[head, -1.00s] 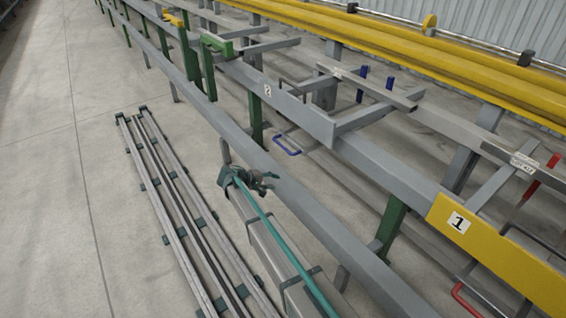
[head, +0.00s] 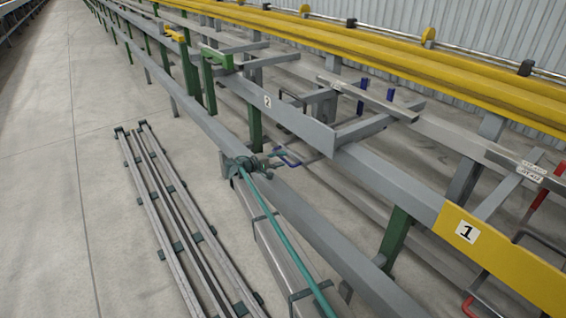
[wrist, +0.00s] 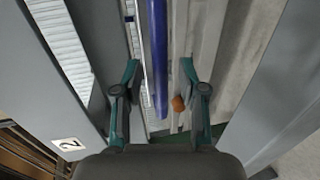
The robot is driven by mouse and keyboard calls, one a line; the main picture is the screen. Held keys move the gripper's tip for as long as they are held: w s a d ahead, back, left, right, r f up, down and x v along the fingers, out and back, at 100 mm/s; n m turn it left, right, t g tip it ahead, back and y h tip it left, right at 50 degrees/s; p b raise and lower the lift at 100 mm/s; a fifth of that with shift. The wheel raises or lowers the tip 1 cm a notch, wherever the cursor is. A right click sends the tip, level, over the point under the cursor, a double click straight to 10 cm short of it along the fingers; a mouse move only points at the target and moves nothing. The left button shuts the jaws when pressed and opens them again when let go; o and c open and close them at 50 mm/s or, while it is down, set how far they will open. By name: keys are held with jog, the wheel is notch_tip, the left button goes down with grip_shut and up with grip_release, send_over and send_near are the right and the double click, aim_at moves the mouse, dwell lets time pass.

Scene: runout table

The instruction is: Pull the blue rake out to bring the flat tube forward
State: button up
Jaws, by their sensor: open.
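The blue rake shows in the head view as a blue loop handle (head: 291,157) low by the front rail and two blue uprights (head: 363,96) farther back. A grey flat tube (head: 375,98) lies beside the uprights. My teal gripper (head: 272,161) is at the handle's left end. In the wrist view my gripper (wrist: 160,70) is open, with a finger on each side of a long blue bar (wrist: 157,50), likely the handle. The bar is nearer the left finger; whether anything touches is unclear.
The long grey front rail (head: 305,210) runs close by my arm. A yellow plate marked 1 (head: 510,260) is at the right, and a beam marked 2 (head: 290,108) is above the handle. Long bars (head: 165,195) lie on the floor at left. Open floor (head: 50,200) is farther left.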

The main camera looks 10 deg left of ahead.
jog(key=shift+x, duration=1)
grip_shut()
